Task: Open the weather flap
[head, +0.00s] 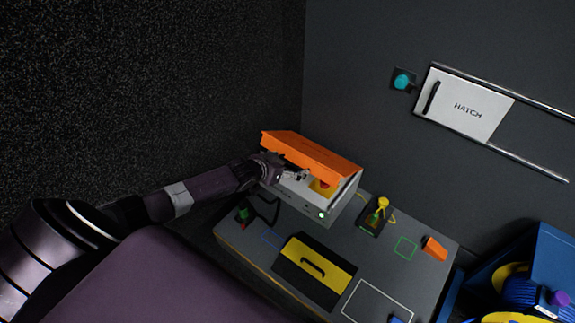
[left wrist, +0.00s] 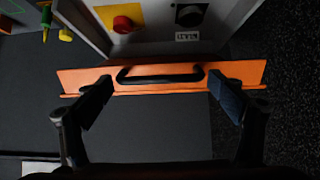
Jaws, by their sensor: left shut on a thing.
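The orange weather flap (head: 312,155) slopes over the front of a grey box (head: 309,203) on the table in the head view. It stands partly raised, with the box front showing beneath. In the left wrist view the flap (left wrist: 80,78) runs edge-on across the picture, with a black bar handle (left wrist: 160,79) on it. A red button (left wrist: 122,24) on a yellow plate and a black knob (left wrist: 190,14) show behind the flap. My right gripper is out of view.
A blue bin (head: 540,258) stands far right. A white hatch (head: 467,106) is on the wall.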

